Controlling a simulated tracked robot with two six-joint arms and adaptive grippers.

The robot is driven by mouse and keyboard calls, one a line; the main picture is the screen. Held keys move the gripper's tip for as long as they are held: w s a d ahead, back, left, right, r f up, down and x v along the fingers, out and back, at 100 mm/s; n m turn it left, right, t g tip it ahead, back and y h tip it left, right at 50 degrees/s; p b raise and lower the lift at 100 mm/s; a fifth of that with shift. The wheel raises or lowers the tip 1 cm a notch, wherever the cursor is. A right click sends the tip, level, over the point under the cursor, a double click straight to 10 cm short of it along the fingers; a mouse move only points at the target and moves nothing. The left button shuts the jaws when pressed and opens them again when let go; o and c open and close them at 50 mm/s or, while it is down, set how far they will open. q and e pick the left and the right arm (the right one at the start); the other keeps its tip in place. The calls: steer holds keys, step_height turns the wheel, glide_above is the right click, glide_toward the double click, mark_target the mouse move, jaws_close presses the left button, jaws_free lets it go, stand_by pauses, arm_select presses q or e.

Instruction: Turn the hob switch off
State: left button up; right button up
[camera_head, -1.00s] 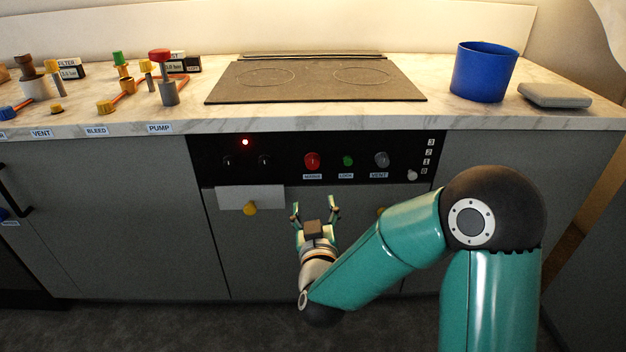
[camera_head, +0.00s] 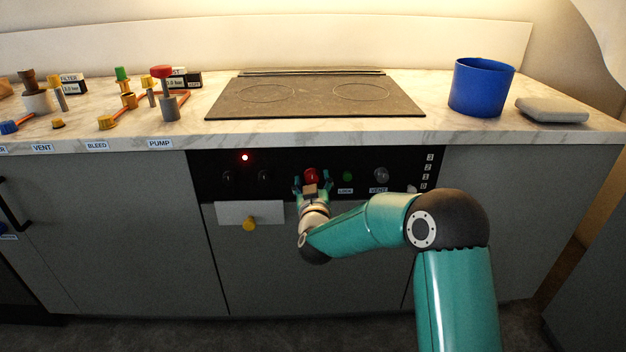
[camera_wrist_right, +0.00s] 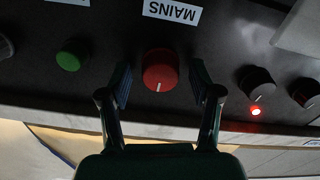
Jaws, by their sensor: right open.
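The hob's black control panel (camera_head: 405,163) is on the cabinet front below the hob (camera_head: 315,97). Its red knob (camera_head: 312,174) also shows in the right wrist view (camera_wrist_right: 160,70), upside down, with the label MAINS and a white pointer mark. My right gripper (camera_head: 312,186) is open in front of this knob. In the right wrist view its fingers (camera_wrist_right: 160,86) stand on either side of the knob, with gaps; contact is not visible. Two black knobs (camera_head: 264,176) and a lit red lamp (camera_head: 245,157) are to the left. No label reading "hob" is legible. My left gripper is out of view.
A green LOCK button (camera_head: 347,177) and a grey VENT knob (camera_head: 381,175) are right of the red knob. A yellow knob (camera_head: 249,224) on a pale plate (camera_head: 225,212) is below left. A blue pot (camera_head: 481,88) and valves stand on the counter (camera_head: 210,134).

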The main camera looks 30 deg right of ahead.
steer(key=shift+w+d, duration=0.2)
steer(key=shift+w, duration=0.15)
steer(key=c, duration=1.1)
steer(key=shift+d, duration=0.15)
steer(key=shift+c, duration=0.2)
steer(key=shift+f+m+b, duration=0.15)
steer(key=shift+m+b, duration=0.75)
steer(key=shift+b, duration=0.3)
steer(key=m+b, duration=0.7)
steer(key=shift+f, duration=0.1)
steer(key=m+b, duration=0.4)
steer(key=shift+s, duration=0.1)
steer(key=m+b, duration=0.3)
steer(key=m, duration=0.2)
steer(key=shift+d, duration=0.1)
